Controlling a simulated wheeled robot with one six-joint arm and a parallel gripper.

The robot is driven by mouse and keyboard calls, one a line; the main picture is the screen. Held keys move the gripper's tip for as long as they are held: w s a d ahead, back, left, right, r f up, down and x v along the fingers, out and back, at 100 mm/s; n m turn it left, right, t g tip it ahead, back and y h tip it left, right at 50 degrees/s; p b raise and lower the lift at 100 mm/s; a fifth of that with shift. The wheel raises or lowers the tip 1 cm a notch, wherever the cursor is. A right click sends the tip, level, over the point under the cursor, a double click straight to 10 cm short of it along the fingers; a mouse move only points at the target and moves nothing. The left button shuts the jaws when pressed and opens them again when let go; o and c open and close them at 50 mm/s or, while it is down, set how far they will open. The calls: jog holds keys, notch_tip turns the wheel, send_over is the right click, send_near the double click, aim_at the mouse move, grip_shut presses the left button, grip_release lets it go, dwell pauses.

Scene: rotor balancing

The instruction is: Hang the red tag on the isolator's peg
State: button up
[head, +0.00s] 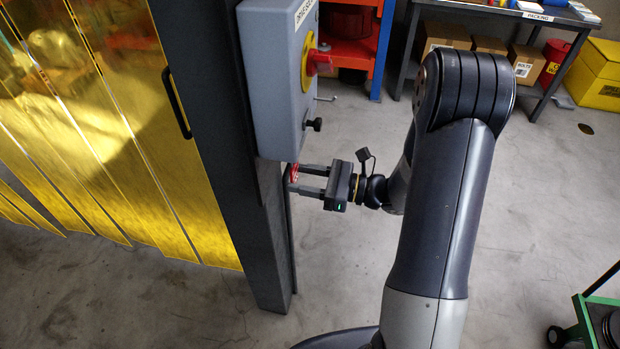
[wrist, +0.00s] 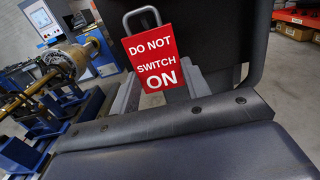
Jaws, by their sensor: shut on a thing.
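The isolator (head: 277,85) is a grey box on a dark post in the head view, with a red rotary switch (head: 318,62) on a yellow disc. A thin metal peg (head: 327,98) sticks out from its face below the switch, above a black knob (head: 315,124). My gripper (head: 295,179) is below the box's lower edge, fingers pointing left, shut on the red tag (head: 292,172). In the wrist view the tag (wrist: 152,62) faces the camera, reads "DO NOT SWITCH ON" and has a grey loop on top. The tag is apart from the peg.
The dark post (head: 235,150) stands just left of my gripper, with a yellow strip curtain (head: 120,130) beyond it. An orange and blue rack (head: 350,45) and a packing table (head: 520,18) stand behind. A green cart (head: 590,315) is at lower right. Floor between is clear.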

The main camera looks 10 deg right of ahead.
jog(key=shift+w+a+f+b, duration=0.15)
jog(key=shift+w+a+f, duration=0.05)
jog(key=shift+a, duration=0.3)
jog(key=shift+w+a+f+b, duration=0.15)
jog(key=shift+a+b, duration=0.05)
jog(key=shift+a, duration=0.35)
jog(key=shift+w+a+f+b, duration=0.15)
jog(key=shift+w+a+f, duration=0.05)
jog(key=shift+a, duration=0.3)
jog(key=o, duration=1.1)
jog(key=shift+d, duration=0.1)
jog(key=b, duration=0.2)
send_near(296, 181)
jog(key=shift+w+a, duration=0.15)
jog(key=shift+a, duration=0.25)
jog(key=shift+a, duration=0.1)
